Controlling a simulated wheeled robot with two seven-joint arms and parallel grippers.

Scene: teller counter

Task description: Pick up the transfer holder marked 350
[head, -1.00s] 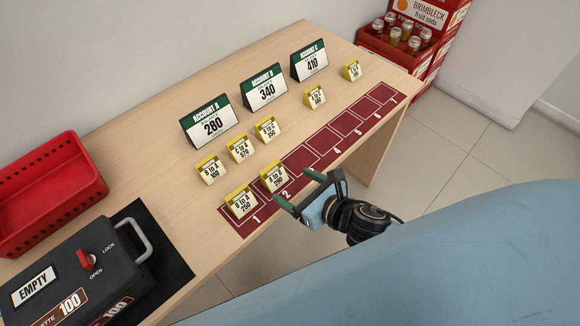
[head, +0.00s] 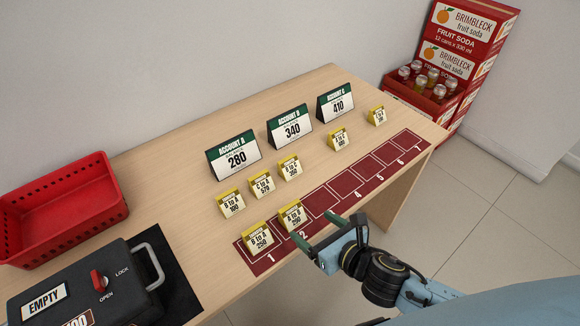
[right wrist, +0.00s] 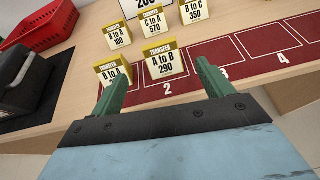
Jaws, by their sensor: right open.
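The transfer holder marked 350 (head: 289,167), a small yellow-topped tent card reading B to C, stands on the counter behind the red strip, right of the 570 holder (head: 262,185). In the right wrist view the 350 holder (right wrist: 194,10) is at the top edge, partly cut off. My right gripper (head: 316,230) is open and empty at the strip's front edge, near slots 2 and 3. In the right wrist view its green fingers (right wrist: 161,78) point toward the 290 holder (right wrist: 164,62), with the 350 holder farther back. My left gripper is not in view.
The 250 holder (head: 258,239) and 290 holder (head: 292,217) stand on the red strip (head: 320,203). The 100 holder (head: 231,203) is left of 570. Account signs (head: 233,156) stand behind. A red basket (head: 60,228) and black cash box (head: 85,292) are at left.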

